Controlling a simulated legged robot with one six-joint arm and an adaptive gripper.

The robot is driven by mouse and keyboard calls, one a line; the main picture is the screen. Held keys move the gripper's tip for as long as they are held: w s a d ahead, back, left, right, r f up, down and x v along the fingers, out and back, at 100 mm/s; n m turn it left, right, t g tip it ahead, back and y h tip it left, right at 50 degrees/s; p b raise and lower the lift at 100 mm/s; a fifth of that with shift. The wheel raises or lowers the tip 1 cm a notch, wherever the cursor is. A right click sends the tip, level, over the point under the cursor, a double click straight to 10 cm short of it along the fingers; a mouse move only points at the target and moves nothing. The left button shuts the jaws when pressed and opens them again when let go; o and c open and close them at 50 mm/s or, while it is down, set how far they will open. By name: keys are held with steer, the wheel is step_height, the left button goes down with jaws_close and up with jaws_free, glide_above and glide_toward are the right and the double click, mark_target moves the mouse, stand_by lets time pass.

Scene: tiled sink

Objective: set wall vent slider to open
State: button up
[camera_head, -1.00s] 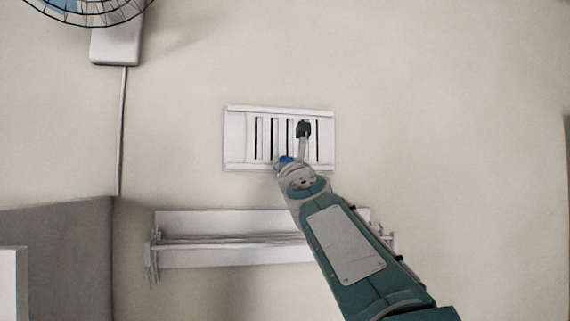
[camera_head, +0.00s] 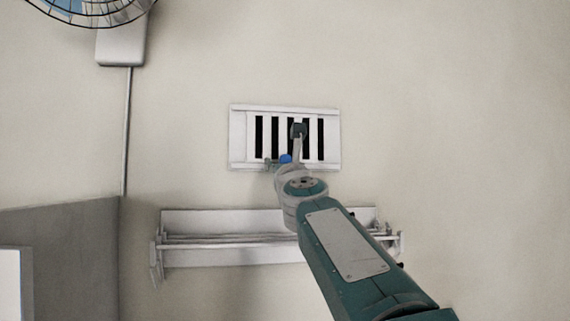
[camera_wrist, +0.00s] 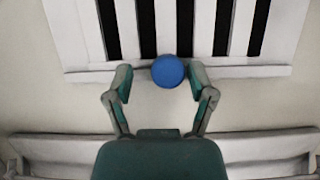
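The wall vent (camera_head: 237,138) is a white slatted panel on the wall, with wide dark slots showing between its slats. Its lower part also shows at the top of the wrist view (camera_wrist: 75,40). A round blue knob (camera_wrist: 168,71) sits at the vent's lower edge, and it shows small in the head view (camera_head: 286,159). My gripper (camera_wrist: 161,76) is open at the lower edge, one finger on each side of the knob. A gap shows on the left of the knob; the right finger is closer, and contact there is unclear. In the head view my gripper covers part of the vent.
A white wall rack (camera_head: 190,255) with a bar is mounted below the vent, behind my arm. A fan (camera_head: 90,10) and its white box (camera_head: 120,45) are at upper left, with a cord (camera_head: 127,130) running down. The wall right of the vent is clear.

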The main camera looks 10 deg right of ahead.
steer(key=shift+a+r, duration=0.1)
steer(key=shift+s, duration=0.15)
steer(key=shift+s+f, duration=0.2)
steer(key=s, duration=1.2)
steer(key=shift+s+f, duration=0.15)
steer(key=shift+s, duration=0.05)
stand_by(0.3)
